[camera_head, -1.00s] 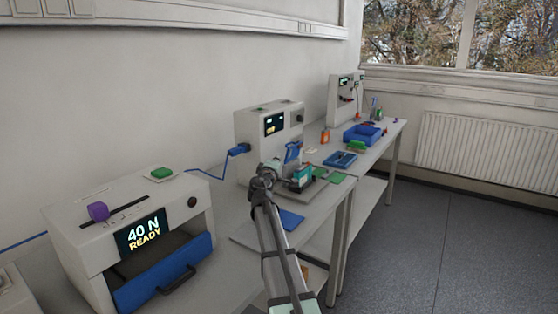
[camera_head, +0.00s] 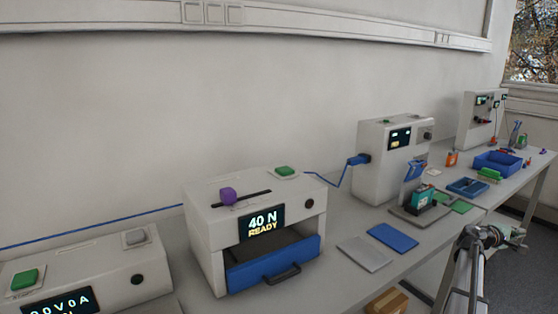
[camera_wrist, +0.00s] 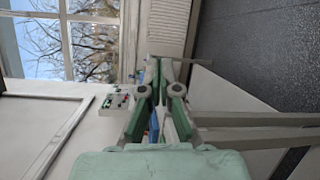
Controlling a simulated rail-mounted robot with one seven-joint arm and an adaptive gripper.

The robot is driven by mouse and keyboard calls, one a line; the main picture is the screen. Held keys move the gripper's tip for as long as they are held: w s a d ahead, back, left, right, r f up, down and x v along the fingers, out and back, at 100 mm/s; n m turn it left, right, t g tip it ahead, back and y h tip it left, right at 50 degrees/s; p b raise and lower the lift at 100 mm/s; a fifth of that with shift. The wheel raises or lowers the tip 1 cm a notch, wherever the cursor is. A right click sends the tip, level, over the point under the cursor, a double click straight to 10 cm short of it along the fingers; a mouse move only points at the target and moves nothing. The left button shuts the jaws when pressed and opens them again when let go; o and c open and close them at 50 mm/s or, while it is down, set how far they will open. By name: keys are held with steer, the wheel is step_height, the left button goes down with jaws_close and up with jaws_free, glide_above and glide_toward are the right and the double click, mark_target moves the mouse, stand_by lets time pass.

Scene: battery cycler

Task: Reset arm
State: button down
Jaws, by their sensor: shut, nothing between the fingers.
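My gripper shows in the wrist view (camera_wrist: 161,100), its green and grey fingers together with nothing seen between them. In the head view my arm (camera_head: 478,262) stands at the lower right, in front of the bench's front edge. The fingertips are hard to make out there. The arm looks clear of the machines and the things on the bench.
A press reading "40 N READY" (camera_head: 262,222) with a blue front (camera_head: 275,262) stands mid-bench. A grey machine (camera_head: 378,165), a blue tray (camera_head: 466,187) and a blue bin (camera_head: 508,159) stand to the right. A blue mat (camera_head: 392,238) lies flat. The floor (camera_wrist: 275,50) beside the bench is open.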

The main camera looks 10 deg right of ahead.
steer(key=s+d+f+m+g+y, duration=0.1)
steer(key=s+d+f+g+y, duration=0.4)
steer(key=s+f, duration=0.75)
steer(key=w+a+f+t+y+p, duration=0.1)
steer(key=w+a+f, duration=0.1)
steer(key=a+f, duration=0.8)
steer(key=w+a+f+t+y+p, duration=0.1)
steer(key=w+a+f, duration=0.2)
steer(key=a+f, duration=0.7)
steer(key=s+a+f+y+p, duration=0.1)
steer(key=a+f+y, duration=0.1)
steer(key=a+f, duration=0.6)
steer(key=a+f+y, duration=0.1)
steer(key=a+f, duration=0.3)
steer(key=a, duration=0.8)
steer(key=s+a+f+g+y+p, duration=0.15)
steer(key=s+a+f, duration=0.35)
steer(key=a, duration=0.7)
steer(key=s+a+f+y, duration=0.25)
steer(key=s+a, duration=0.45)
steer(key=a, duration=0.5)
steer(key=s+a+r+m+g+y+p, duration=0.1)
steer(key=s+a+g+y, duration=0.1)
steer(key=s+a, duration=1.4)
steer(key=shift+s+a+m+g+y, duration=0.3)
steer(key=shift+m+g+y, duration=0.1)
steer(key=shift+y, duration=0.3)
